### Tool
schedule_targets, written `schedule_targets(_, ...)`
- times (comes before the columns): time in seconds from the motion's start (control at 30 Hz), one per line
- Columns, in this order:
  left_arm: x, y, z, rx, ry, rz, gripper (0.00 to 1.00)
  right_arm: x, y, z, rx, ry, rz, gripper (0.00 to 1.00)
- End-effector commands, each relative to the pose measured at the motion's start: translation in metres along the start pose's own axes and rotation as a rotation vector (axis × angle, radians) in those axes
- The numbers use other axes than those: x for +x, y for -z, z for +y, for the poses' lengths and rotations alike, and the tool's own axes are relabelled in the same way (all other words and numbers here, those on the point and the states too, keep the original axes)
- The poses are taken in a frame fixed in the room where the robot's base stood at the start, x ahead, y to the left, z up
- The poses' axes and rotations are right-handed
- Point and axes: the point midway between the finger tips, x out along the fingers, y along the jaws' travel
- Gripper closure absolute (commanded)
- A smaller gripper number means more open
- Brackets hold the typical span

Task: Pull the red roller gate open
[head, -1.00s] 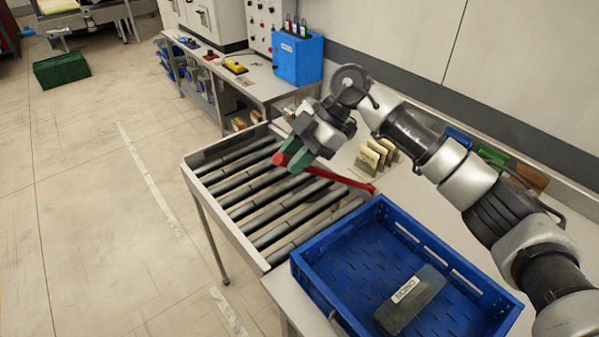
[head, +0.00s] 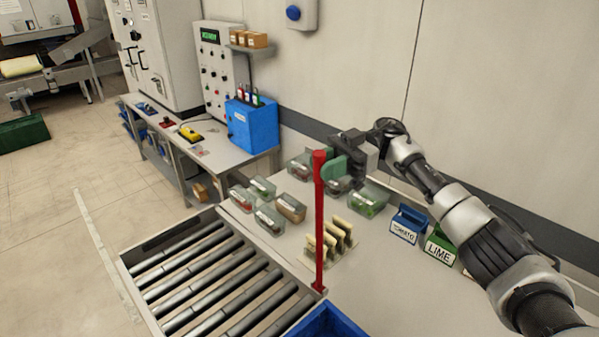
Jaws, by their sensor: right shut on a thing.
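The red roller gate (head: 319,225) is a red bar standing upright at the right edge of the roller conveyor (head: 140,275). Its lower end meets the conveyor's side near the blue crate. My right gripper (head: 333,168) is at the gate's upper end, shut on it, with its green fingers beside the bar. The grip itself is partly hidden behind the bar. The rollers lie clear of the bar. My left gripper is not in view.
A blue crate (head: 327,325) shows at the bottom edge. Clear containers (head: 270,218), a rack of upright slices (head: 317,246) and labelled TOMATO (head: 407,224) and LIME (head: 440,246) bins stand on the counter near my right arm. Open floor lies left.

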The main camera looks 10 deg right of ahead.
Motion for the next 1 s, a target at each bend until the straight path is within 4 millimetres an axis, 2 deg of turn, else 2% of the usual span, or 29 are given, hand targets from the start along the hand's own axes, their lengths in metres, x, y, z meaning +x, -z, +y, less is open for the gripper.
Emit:
schedule_targets(0.2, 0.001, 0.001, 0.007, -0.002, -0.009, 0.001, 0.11, -0.015, -0.004, -0.004, 0.013, -0.001, 0.041, 1.0)
schedule_targets(0.63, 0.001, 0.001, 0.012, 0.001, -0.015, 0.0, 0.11, -0.017, -0.005, -0.005, 0.016, 0.002, 0.049, 1.0)
schedule_targets(0.67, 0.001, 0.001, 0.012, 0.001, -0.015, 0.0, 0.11, -0.017, -0.005, -0.005, 0.016, 0.002, 0.048, 0.72)
schedule_targets(0.8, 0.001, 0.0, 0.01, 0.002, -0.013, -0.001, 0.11, -0.017, -0.005, -0.005, 0.016, 0.002, 0.049, 0.51)
schedule_targets(1.0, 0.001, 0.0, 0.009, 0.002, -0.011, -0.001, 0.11, -0.018, -0.004, -0.005, 0.014, 0.001, 0.049, 0.49)
